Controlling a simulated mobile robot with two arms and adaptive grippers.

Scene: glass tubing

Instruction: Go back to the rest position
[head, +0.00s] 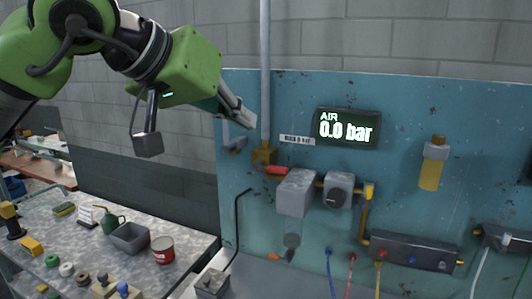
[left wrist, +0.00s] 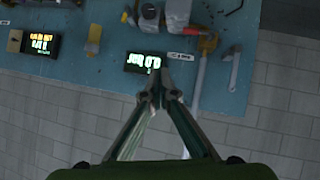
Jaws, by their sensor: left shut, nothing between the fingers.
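My left gripper (head: 240,118) is raised in front of the blue panel, near the vertical grey pipe, with its green arm coming in from the upper left. In the left wrist view its fingertips (left wrist: 159,90) meet, with nothing between them. The fingers overlap the picture just below the lit display there. My right gripper shows in neither view.
The blue panel (head: 290,95) carries an AIR display (head: 346,128) reading 0.0 bar, a grey regulator block (head: 296,193) and a manifold (head: 413,252) with coloured hoses. A bench at lower left holds a red can (head: 162,250), a grey bin (head: 130,237) and small parts.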

